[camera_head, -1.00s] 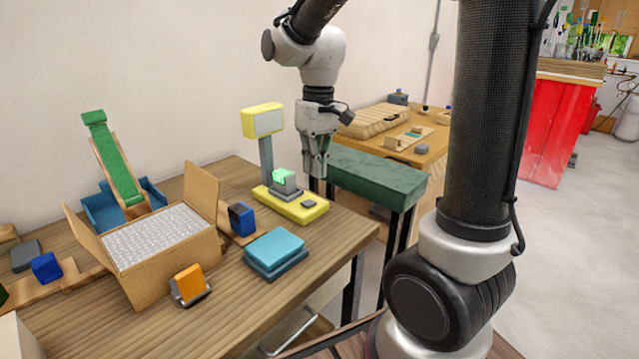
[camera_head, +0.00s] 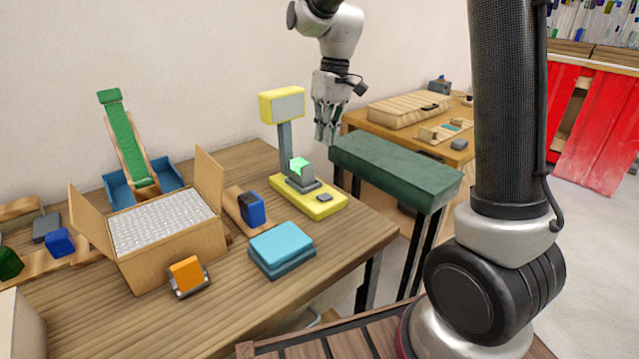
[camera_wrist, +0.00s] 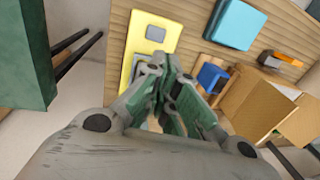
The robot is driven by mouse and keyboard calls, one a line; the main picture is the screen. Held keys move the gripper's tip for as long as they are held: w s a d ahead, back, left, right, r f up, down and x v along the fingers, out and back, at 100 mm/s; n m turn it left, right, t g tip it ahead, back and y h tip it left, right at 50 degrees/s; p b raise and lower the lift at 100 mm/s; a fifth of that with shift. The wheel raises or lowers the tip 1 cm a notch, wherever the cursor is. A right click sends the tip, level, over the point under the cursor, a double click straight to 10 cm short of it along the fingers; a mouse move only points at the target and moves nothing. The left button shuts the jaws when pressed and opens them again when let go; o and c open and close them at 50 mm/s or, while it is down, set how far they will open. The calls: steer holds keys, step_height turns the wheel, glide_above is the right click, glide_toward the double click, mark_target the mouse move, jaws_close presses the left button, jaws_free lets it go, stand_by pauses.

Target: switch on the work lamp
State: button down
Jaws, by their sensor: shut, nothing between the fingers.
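A yellow stand (camera_head: 334,207) at the far right of the wooden table has a grey post and a yellow head (camera_head: 282,106) with a pale grey panel. It looks like the work lamp, but I cannot tell whether the panel is lit. A bright green block (camera_head: 299,166) sits in a grey holder on its base, with a small grey button (camera_head: 323,197) in front. The base and button (camera_wrist: 156,33) also show in the wrist view. My gripper (camera_head: 326,138) is shut and empty, above and behind the base, apart from it. In the wrist view its fingertips (camera_wrist: 172,64) partly cover the base.
A cardboard box (camera_head: 175,257) of pale rods stands left on the table. Nearby are a blue slab (camera_head: 281,246), an orange block in a grey bracket (camera_head: 187,274) and a blue block (camera_head: 252,208). A dark green bench (camera_head: 395,165) lies right of the table.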

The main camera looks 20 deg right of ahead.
mark_target(320, 194)
steer(key=f, duration=0.4)
steer(key=a+f, duration=0.1)
steer(key=f, duration=0.4)
steer(key=s+a+f, duration=0.1)
steer(key=f, duration=0.4)
steer(key=shift+a+f, duration=0.2)
steer(key=shift+f, duration=0.05)
steer(key=shift+d, duration=0.15)
steer(key=shift+w+d+r, duration=0.2)
steer(key=shift+w+d, duration=0.05)
steer(key=shift+d, duration=0.3)
